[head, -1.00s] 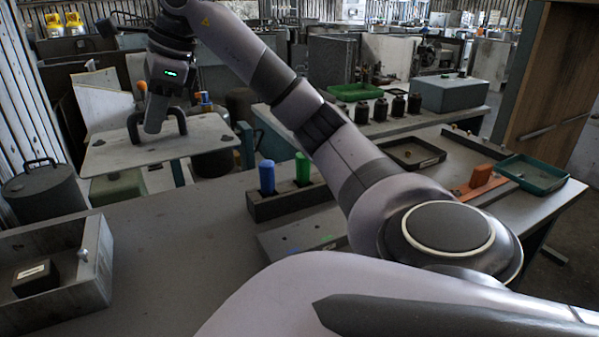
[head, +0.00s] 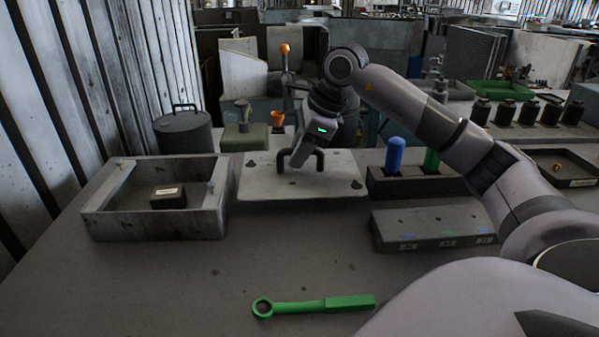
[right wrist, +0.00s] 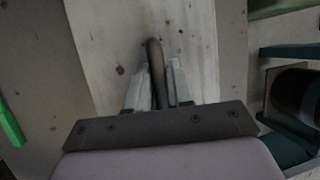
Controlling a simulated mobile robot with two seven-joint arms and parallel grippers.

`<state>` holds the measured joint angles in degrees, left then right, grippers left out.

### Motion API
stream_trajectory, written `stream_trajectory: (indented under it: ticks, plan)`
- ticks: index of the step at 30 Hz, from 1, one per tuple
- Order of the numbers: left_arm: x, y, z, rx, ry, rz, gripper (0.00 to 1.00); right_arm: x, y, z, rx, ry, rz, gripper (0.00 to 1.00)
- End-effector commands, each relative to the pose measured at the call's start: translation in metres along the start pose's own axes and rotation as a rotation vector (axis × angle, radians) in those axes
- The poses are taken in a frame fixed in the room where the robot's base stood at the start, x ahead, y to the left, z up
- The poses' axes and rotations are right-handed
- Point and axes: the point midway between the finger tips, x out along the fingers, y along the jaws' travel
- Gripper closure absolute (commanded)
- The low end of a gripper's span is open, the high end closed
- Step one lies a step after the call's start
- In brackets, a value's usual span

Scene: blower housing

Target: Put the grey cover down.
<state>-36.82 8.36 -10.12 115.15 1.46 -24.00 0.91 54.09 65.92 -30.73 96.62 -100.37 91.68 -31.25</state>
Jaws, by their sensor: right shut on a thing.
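The grey cover (head: 262,184) is a flat light-grey plate with a dark arched handle (head: 320,159). It lies level at the back of the table, just right of an open grey box (head: 155,226). I cannot tell whether it touches the table top. My right gripper (head: 300,160) reaches down from above and is shut on the handle. In the right wrist view the handle (right wrist: 155,56) stands between the two fingers (right wrist: 157,82), with the cover's plate (right wrist: 98,40) beneath. My left gripper is not in view.
The box holds a small black block (head: 168,197). A holder (head: 380,182) with a blue and a green handle stands right of the cover, with a flat grey block (head: 432,228) in front. A green ring wrench (head: 318,305) lies near the front.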

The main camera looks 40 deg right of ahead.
Motion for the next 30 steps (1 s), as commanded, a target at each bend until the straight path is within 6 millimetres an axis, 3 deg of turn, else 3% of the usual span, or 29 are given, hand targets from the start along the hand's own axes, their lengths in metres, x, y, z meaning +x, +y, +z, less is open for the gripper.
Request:
stream_trajectory:
  ticks: [11,23,24,25,30]
  plan:
    - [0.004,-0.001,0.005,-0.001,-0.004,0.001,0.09,0.035,0.008,-0.015,0.001,0.001,0.0,1.0]
    - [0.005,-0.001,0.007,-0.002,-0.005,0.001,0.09,0.041,0.009,-0.017,0.0,-0.001,-0.001,1.0]
    - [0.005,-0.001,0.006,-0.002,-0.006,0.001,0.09,0.04,0.009,-0.017,0.0,0.0,0.0,0.66]
    - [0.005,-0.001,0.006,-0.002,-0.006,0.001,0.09,0.04,0.009,-0.017,0.0,0.0,0.0,0.56]
    - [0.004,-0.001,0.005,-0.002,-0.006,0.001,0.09,0.04,0.009,-0.017,0.0,0.0,0.0,0.54]
